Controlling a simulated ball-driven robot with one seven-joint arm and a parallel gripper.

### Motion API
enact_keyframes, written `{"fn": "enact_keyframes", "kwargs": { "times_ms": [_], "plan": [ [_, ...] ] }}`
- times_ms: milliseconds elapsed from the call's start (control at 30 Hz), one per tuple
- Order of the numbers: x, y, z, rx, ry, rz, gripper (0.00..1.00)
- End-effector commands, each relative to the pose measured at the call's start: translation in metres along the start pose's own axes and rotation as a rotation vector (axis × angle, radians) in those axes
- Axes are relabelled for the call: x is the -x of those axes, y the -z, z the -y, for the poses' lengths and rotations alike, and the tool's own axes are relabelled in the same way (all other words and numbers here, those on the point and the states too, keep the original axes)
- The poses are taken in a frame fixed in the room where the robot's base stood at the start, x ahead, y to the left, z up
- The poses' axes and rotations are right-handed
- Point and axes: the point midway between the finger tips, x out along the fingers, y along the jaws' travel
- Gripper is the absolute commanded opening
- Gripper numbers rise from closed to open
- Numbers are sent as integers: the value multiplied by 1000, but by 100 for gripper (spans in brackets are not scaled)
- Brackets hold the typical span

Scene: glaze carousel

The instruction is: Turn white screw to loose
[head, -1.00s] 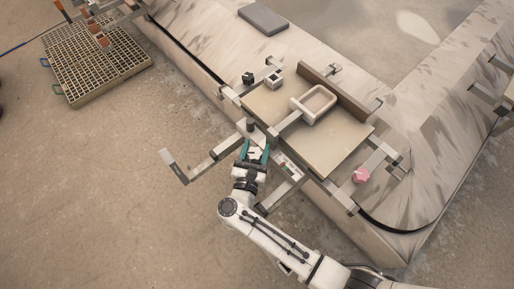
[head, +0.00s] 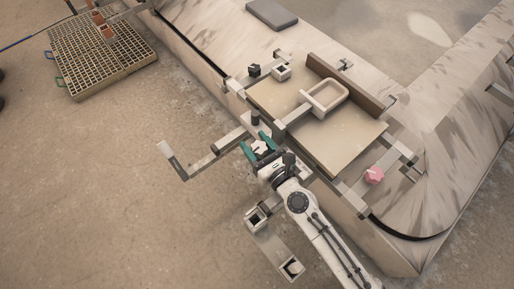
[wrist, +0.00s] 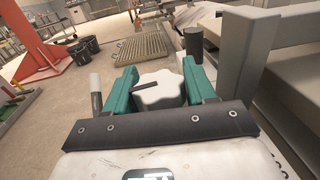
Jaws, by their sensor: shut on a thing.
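The white screw (wrist: 158,90) has a lobed knob head and sits between the two teal fingers of my gripper (wrist: 161,88) in the wrist view. A dark mark or slot shows on its top. In the head view my gripper (head: 260,147) is at the near side of the metal fixture, its teal fingers on either side of the white screw (head: 260,146). The fingers are shut on the knob. The screw's shaft and seat are hidden, and its tightness cannot be told.
A pink knob (head: 374,174) and a black knob (head: 254,70) sit on the fixture. A beige board (head: 335,143) carries a small rectangular frame (head: 325,95). A metal bar (head: 176,162) sticks out leftward. A slatted pallet (head: 103,62) lies on the open floor.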

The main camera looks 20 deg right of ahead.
Motion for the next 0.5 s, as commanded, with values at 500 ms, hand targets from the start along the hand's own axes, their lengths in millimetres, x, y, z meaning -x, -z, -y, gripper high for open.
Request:
{"fn": "enact_keyframes", "kwargs": {
  "times_ms": [500],
  "plan": [
    [-1, -3, 0, 2, -109, 5, 24]
  ]
}}
